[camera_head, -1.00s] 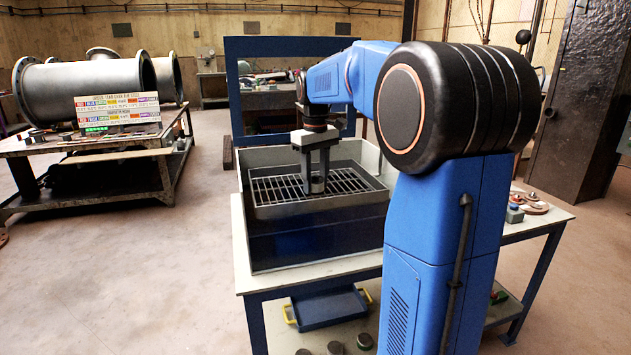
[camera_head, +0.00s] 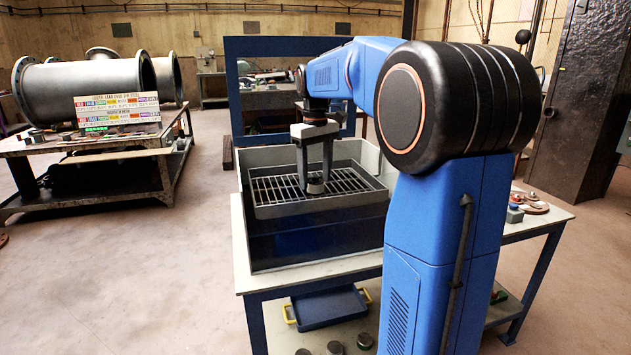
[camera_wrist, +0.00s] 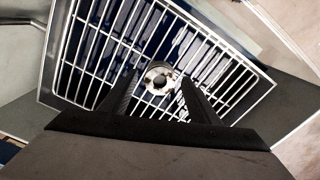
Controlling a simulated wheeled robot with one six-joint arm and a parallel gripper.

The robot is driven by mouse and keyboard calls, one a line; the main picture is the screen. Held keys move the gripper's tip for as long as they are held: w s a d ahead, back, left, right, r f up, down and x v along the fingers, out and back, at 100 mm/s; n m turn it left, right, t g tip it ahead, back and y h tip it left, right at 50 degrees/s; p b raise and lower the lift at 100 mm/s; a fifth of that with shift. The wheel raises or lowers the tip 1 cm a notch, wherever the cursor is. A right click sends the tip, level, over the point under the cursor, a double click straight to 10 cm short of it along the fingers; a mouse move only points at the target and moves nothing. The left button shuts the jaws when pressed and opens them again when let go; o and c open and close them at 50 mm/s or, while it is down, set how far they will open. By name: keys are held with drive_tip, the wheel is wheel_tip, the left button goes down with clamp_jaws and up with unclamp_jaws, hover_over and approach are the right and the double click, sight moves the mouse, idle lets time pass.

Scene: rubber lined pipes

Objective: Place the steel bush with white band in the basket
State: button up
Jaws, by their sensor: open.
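The steel bush (camera_wrist: 160,80) stands on the bars of the wire basket (camera_wrist: 262,84), seen from above in the wrist view as a short ring with a dark bore and whitish marks. In the head view the bush (camera_head: 315,187) is a small dark shape low between my fingers, and its white band cannot be made out. The basket (camera_head: 272,211) sits in the top of a grey-walled tank. My gripper (camera_head: 315,181) points down over the basket with its fingers apart, one on each side of the bush. In the wrist view my gripper (camera_wrist: 158,87) shows gaps beside the bush.
The tank (camera_head: 250,240) with raised walls stands on a bench (camera_head: 300,268). A blue tray (camera_head: 328,307) with yellow handles and several small bushes (camera_head: 335,347) are on the lower shelf. Small parts (camera_head: 530,203) lie at the bench's right. A sign (camera_head: 117,108) stands on the left table.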

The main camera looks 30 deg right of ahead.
sight(316, 180)
wheel_tip(316, 180, up, 10)
drive_tip(key=shift+r, duration=0.15)
drive_tip(key=shift+s, duration=0.1)
idle(0.6)
